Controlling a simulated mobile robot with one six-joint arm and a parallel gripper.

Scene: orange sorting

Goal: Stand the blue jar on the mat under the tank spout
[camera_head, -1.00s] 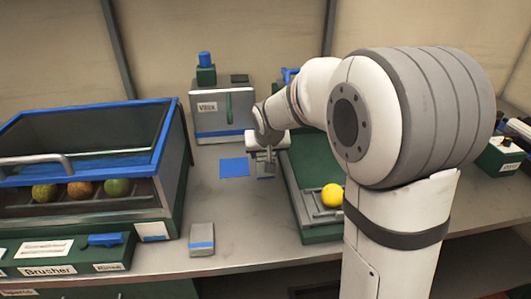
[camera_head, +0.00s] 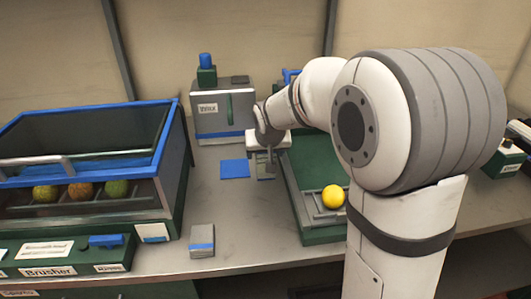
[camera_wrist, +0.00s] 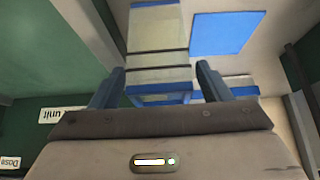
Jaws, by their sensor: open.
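The blue jar (camera_wrist: 158,60), a pale grey block-like vessel with blue bands, fills the space between my fingers in the wrist view. In the head view a small part of the jar (camera_head: 266,172) shows below my gripper (camera_head: 263,153), just right of the mat. In the wrist view my gripper (camera_wrist: 160,70) is open, with one finger on each side of the jar and narrow gaps showing. The blue square mat (camera_head: 235,169) lies bare on the bench; it also shows in the wrist view (camera_wrist: 228,33). The grey tank (camera_head: 224,110) stands behind it. I cannot clearly make out its spout.
A green tray unit (camera_head: 318,235) with a yellow fruit (camera_head: 333,197) is right of the jar. A grey block with a blue band (camera_head: 201,240) stands at the front. A glazed blue-framed case (camera_head: 172,130) with several fruits fills the left. Bench around the mat is clear.

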